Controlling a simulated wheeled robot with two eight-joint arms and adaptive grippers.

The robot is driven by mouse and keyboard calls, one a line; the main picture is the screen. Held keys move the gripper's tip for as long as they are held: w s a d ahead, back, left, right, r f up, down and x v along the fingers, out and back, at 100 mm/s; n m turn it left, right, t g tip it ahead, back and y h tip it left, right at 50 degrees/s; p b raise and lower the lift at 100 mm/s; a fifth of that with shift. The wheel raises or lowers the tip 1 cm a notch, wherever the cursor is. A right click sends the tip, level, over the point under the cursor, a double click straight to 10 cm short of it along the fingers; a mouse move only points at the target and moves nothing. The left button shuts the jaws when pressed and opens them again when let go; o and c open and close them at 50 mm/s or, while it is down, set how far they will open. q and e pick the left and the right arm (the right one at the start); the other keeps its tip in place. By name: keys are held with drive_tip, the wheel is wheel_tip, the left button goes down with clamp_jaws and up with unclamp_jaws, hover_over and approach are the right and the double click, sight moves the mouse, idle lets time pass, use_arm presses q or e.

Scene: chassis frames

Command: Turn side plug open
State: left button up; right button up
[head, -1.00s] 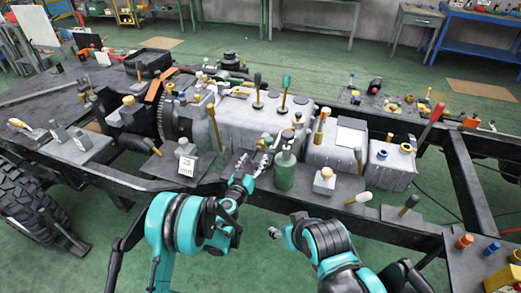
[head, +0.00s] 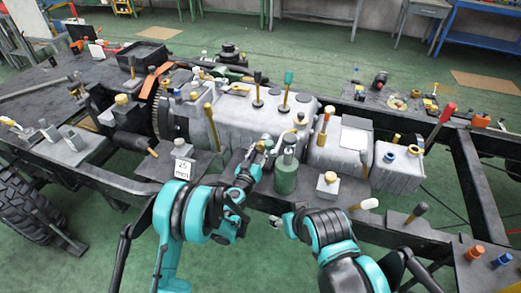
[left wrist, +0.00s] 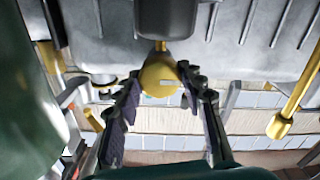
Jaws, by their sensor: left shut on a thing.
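The side plug (left wrist: 158,77) is a rounded yellow knob in the left wrist view, just below a dark cylindrical part, against the grey ribbed housing. My left gripper (left wrist: 164,84) has one finger on each side of it and is shut on it. In the head view my left gripper (head: 264,147) is at the near side of the grey housing (head: 245,115), just left of a green bottle; the plug is mostly hidden there. My right gripper (head: 277,222) is low, in front of the frame rail and away from the housing; its fingers are too small to read.
The green bottle (head: 286,172) stands close to my left gripper. A grey block with a yellow knob (head: 328,185) is to its right. Several upright handles rise from the housing.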

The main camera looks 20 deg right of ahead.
use_arm(q)
drive_tip(key=shift+n, duration=0.3)
drive_tip(key=n, duration=0.3)
drive_tip(key=shift+n, duration=0.3)
drive_tip(key=n, duration=0.4)
drive_tip(key=shift+n, duration=0.3)
drive_tip(key=n, duration=0.4)
drive_tip(key=shift+n, duration=1.9)
drive_tip(key=o, duration=1.2)
drive_tip(key=shift+f, duration=0.1)
